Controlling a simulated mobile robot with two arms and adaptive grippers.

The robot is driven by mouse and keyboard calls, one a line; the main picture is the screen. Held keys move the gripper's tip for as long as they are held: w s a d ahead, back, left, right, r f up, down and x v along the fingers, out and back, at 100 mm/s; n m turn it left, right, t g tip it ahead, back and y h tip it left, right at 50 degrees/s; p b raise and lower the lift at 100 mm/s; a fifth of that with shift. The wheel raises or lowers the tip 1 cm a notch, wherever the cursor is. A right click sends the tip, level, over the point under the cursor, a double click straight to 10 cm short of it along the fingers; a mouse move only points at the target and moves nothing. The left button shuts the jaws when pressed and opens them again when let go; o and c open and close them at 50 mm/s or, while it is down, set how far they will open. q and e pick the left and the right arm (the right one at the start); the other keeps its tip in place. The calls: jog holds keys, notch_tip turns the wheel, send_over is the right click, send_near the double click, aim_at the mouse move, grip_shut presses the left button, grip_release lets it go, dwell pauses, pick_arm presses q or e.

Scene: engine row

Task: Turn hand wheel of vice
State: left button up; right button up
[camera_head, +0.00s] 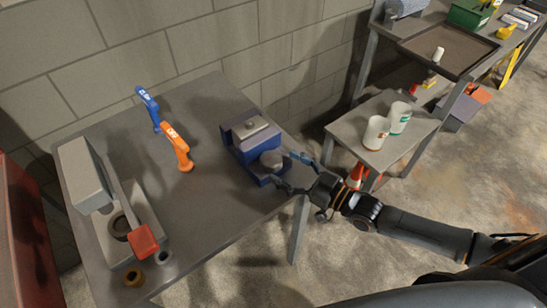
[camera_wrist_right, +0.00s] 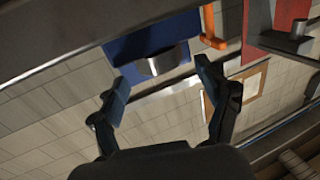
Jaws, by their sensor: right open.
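The vice (camera_head: 241,139) is a blue block with a grey top, standing at the right end of the grey workbench. Its hand wheel (camera_head: 271,159) is a grey round knob on the side facing my right arm. My right gripper (camera_head: 288,170) is open beside the wheel, one finger on either side of it. In the right wrist view, the blue vice (camera_wrist_right: 140,38) is upside the fingers, and the grey wheel (camera_wrist_right: 163,62) lies just beyond the gap between the open fingertips (camera_wrist_right: 161,74). I cannot tell whether they touch it. My left gripper is out of view.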

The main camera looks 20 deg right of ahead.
aim_at(281, 164)
jog(key=shift+x, duration=2.25)
jog(key=shift+c, duration=0.3)
jog(key=shift+p, duration=0.3)
jog(key=c, duration=1.1)
